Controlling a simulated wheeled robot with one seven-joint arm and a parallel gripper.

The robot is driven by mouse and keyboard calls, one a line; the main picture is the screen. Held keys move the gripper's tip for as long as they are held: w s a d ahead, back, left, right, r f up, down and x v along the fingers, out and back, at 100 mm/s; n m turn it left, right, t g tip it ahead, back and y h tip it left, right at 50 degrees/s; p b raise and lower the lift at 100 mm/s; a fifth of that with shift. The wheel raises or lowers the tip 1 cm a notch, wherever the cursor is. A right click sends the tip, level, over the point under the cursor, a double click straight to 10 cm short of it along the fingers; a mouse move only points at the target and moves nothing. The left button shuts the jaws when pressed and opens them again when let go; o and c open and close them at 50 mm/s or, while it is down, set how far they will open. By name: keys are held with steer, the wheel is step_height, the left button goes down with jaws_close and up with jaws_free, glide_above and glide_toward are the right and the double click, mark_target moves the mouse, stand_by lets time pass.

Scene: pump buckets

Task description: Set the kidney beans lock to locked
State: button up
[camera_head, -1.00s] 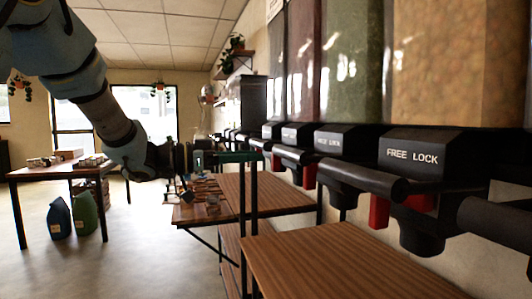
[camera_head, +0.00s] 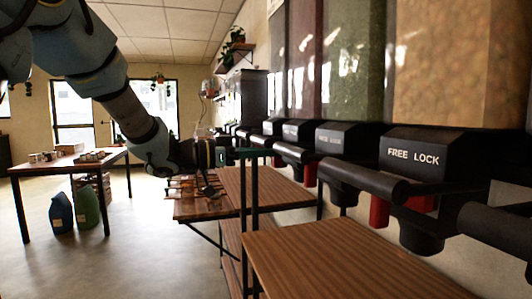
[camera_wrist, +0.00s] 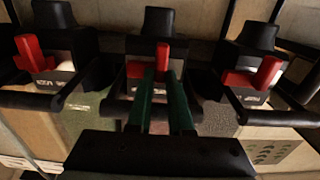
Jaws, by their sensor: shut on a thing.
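My gripper (camera_wrist: 160,76) has green fingers shut on a red lock lever (camera_wrist: 163,55) of the middle dispenser in the wrist view. The lever stands upright along the fingers, and they partly cover its housing. In the head view my gripper (camera_head: 262,153) reaches toward the far part of the dispenser row, where the lever is hidden. A dark reddish-brown bin (camera_head: 308,60) may be the kidney beans, but I cannot read a name on it. The marking on the held lock is too small to read.
Neighbouring dispensers have red levers at left (camera_wrist: 35,52) and right (camera_wrist: 265,72). A nearer black housing reads FREE LOCK (camera_head: 425,150). Black bars project along the row. Wooden shelves (camera_head: 320,265) lie below, and dark posts stand near my gripper.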

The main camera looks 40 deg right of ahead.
jaws_close()
stand_by(0.8)
steer(key=shift+s+a, duration=0.25)
steer(key=shift+s, duration=0.35)
steer(key=shift+s+a, duration=0.2)
steer(key=shift+s, duration=0.4)
steer(key=o, duration=0.6)
jaws_free()
steer(key=shift+o, duration=0.2)
steer(key=b+v, duration=0.2)
steer(key=v, duration=0.9)
steer(key=shift+d, duration=0.1)
